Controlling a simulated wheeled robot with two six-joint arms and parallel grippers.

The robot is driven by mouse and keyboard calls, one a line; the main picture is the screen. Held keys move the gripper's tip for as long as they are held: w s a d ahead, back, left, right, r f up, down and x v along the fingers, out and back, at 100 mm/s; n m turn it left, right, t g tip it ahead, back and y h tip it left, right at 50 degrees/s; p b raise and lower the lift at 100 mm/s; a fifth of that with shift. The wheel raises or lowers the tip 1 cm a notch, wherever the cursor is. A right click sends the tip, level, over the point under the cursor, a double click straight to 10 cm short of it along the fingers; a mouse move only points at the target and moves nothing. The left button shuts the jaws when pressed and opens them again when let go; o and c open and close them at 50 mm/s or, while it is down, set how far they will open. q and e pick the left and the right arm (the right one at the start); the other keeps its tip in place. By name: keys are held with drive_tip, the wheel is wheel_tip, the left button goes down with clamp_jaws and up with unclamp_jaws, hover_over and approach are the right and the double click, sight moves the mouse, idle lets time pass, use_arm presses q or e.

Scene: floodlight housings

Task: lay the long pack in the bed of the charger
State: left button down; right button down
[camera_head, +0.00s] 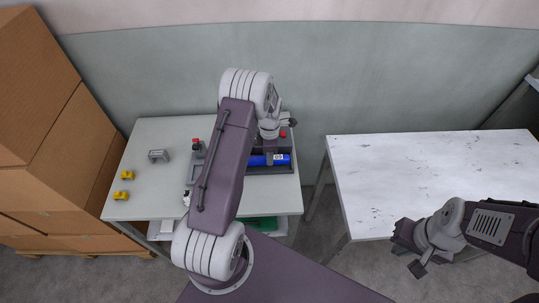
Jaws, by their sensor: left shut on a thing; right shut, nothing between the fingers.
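The long pack (258,161) is blue with a white label and lies lengthwise left to right. The charger (284,170) is a dark grey housing on the left table, and the pack appears over or within its bed. I cannot tell whether the pack rests on the bed floor. My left gripper (270,157) points down and is shut on the pack near its middle. My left arm hides the left part of the charger and the pack's left end. My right gripper (407,251) is shut and empty at the front left of the right table.
The left table (150,201) also holds a small grey bracket (158,155), two yellow pieces (121,195) and a red-topped part (196,145). A worn white table (430,165) at right is bare. Cardboard boxes (50,140) stand at far left. A wall is behind.

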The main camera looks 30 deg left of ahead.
use_arm(q)
drive_tip(key=shift+f+b, duration=0.45)
drive_tip(key=shift+f, duration=0.3)
idle(0.5)
drive_tip(key=c, duration=1)
unclamp_jaws()
drive_tip(key=shift+o, duration=0.2)
wheel_tip(320, 180, up, 9)
drive_tip(key=shift+r, duration=0.1)
